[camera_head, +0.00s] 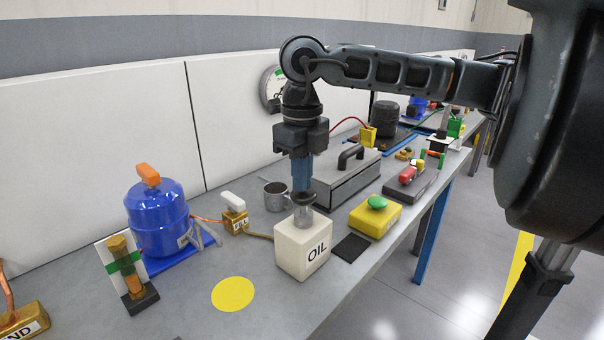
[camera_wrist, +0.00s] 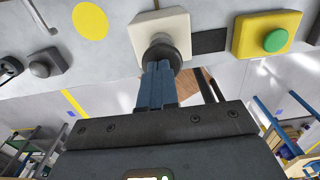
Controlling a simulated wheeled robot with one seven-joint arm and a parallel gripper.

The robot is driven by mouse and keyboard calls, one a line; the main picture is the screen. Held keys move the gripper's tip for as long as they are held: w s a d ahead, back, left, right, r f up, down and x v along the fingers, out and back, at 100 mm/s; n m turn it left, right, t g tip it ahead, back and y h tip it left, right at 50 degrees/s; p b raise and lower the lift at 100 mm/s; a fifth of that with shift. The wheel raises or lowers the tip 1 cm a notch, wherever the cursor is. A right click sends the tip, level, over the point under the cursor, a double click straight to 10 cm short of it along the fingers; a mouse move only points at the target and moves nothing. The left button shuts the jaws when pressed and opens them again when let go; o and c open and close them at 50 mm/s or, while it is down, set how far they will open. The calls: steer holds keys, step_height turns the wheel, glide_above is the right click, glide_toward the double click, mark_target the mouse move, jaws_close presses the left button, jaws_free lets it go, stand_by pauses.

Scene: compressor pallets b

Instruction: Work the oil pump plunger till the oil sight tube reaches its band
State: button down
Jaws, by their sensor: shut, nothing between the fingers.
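The oil pump is a cream block (camera_head: 297,257) marked OIL, with a short grey plunger (camera_head: 303,215) and a dark round knob on top. My gripper (camera_head: 303,188) points straight down with its blue fingers shut and empty, their tips at the knob. In the wrist view the fingertips (camera_wrist: 158,68) overlap the knob (camera_wrist: 163,50) over the cream block (camera_wrist: 150,22); whether they press on it is hard to tell.
A blue tank (camera_head: 158,222) with an orange top stands behind the sight tube. A metal cup (camera_head: 276,196) and a grey toolbox (camera_head: 345,180) stand behind the pump. A yellow box with a green button (camera_head: 376,203) is to its right. A yellow disc (camera_head: 233,294) marks bare bench.

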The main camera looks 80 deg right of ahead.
mark_target(304, 195)
steer(key=shift+f, duration=0.15)
step_height(304, 195, down, 4)
steer(key=b, duration=0.5)
steer(key=shift+r, duration=0.25)
stand_by(0.3)
